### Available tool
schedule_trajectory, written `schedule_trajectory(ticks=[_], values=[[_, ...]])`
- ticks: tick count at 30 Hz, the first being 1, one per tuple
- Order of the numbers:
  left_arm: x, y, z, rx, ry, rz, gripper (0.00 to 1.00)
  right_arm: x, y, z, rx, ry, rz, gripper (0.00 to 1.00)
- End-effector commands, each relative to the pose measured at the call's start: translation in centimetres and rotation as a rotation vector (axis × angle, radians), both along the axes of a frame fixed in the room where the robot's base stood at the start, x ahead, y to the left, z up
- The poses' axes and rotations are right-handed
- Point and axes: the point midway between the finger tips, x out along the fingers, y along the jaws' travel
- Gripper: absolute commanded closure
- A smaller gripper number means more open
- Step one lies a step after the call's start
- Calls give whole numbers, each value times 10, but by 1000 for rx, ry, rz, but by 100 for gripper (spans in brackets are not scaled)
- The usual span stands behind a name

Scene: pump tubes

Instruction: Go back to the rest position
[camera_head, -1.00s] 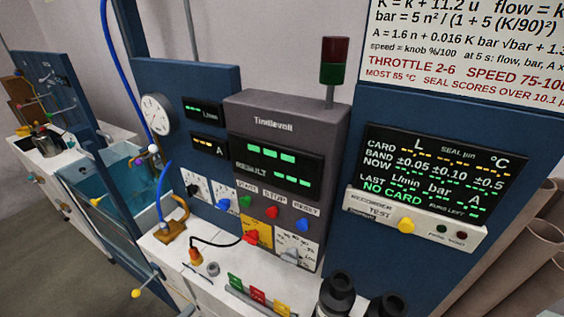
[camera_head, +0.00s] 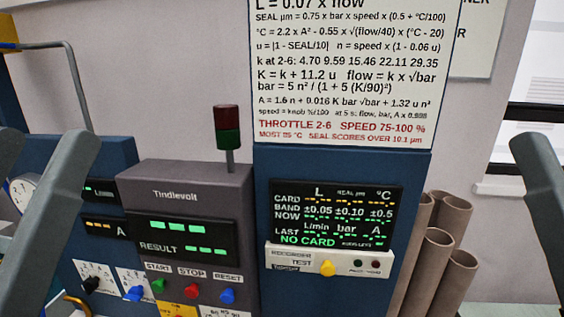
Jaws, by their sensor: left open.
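My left gripper (camera_head: 46,148) shows at the left edge as two grey fingers standing apart, with nothing between them. It is open and empty, in front of the gauge and the blue panel. One grey finger of my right gripper (camera_head: 535,160) rises at the right edge. The rest of that gripper is cut off, so its opening does not show.
A grey Tindlevolt unit (camera_head: 190,190) with a red-green lamp (camera_head: 228,127) stands on the left. A dark readout (camera_head: 331,212) shows NO CARD above the recorder strip (camera_head: 300,262) with a yellow knob (camera_head: 327,268). Brown tubes (camera_head: 450,215) stand at right. A formula sheet (camera_head: 345,75) hangs above.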

Motion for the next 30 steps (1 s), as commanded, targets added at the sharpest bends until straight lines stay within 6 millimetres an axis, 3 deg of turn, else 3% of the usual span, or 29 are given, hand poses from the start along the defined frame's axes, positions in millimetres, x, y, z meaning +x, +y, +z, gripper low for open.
schedule_trajectory(ticks=[1,2,3,8,15,18,23,30], values=[[-3,19,0,4,-16,124,18,0,0,0,0,0,0,50],[-3,25,9,24,-20,187,18,0,0,8,0,2,0,50],[-2,23,39,22,-17,171,18,1,0,38,0,3,0,50],[-1,22,100,21,-14,166,18,0,0,101,0,-1,0,50],[0,23,213,21,-12,164,18,0,0,215,0,0,0,50],[0,23,250,21,-11,164,18,0,0,252,0,-1,0,50],[0,23,277,21,-10,164,18,0,0,279,0,0,0,50],[0,23,275,21,-10,164,18,0,0,276,0,1,0,50]])
